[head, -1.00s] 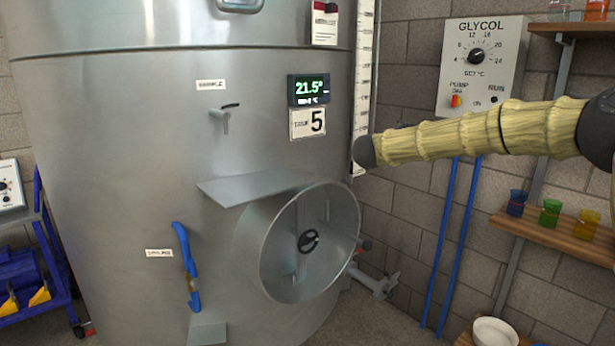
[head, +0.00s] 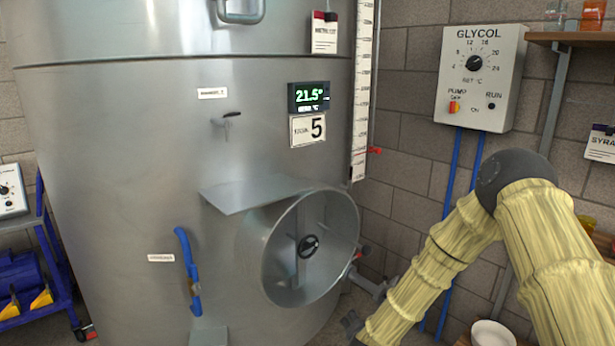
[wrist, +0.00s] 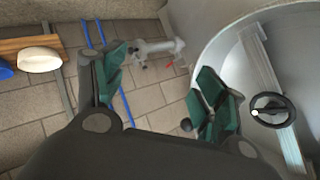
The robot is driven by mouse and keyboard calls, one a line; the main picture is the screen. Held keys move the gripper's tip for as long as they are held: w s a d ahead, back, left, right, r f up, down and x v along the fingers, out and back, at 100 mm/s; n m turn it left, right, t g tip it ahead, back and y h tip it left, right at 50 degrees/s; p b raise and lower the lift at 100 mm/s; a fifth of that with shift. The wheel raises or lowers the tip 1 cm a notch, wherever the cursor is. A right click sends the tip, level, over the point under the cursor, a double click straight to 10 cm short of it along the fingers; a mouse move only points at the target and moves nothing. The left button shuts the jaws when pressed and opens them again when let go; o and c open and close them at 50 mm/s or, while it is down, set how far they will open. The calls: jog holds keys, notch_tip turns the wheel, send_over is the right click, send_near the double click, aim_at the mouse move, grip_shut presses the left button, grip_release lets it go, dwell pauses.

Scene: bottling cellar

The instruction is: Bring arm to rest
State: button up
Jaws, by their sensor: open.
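My gripper (wrist: 162,88) is open and empty in the wrist view, its two green-padded fingers spread wide apart. In the head view my arm, in a pale yellow sleeve, bends at a dark elbow on the right and slopes down to the lower left. A small dark part of its end shows low beside the tank; the fingers cannot be made out there.
A steel tank (head: 130,200) fills the left, with its round manway door (head: 325,235) standing close to my arm. The door's handwheel (wrist: 272,110) is right of my gripper. A glycol box (head: 481,77), blue pipes and wall shelves are on the right. A white bowl (head: 493,334) sits low.

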jog(key=s+d+f+n+g, duration=0.1)
jog(key=s+f, duration=0.4)
jog(key=s, duration=0.8)
jog(key=s+d+f+n+g+y+p, duration=0.1)
jog(key=s+f+n+g, duration=0.3)
jog(key=s, duration=0.9)
jog(key=s+d+f+n+g, duration=0.3)
jog(key=s+f, duration=0.4)
jog(key=s, duration=0.7)
jog(key=shift+g+y, duration=0.3)
jog(key=shift+g, duration=0.2)
jog(key=s, duration=0.3)
jog(key=s+d+n+g, duration=0.1)
jog(key=s, duration=0.2)
jog(key=s+d+r+g, duration=0.1)
jog(key=s, duration=0.2)
jog(key=shift+s, duration=0.35)
jog(key=shift+c, duration=0.4)
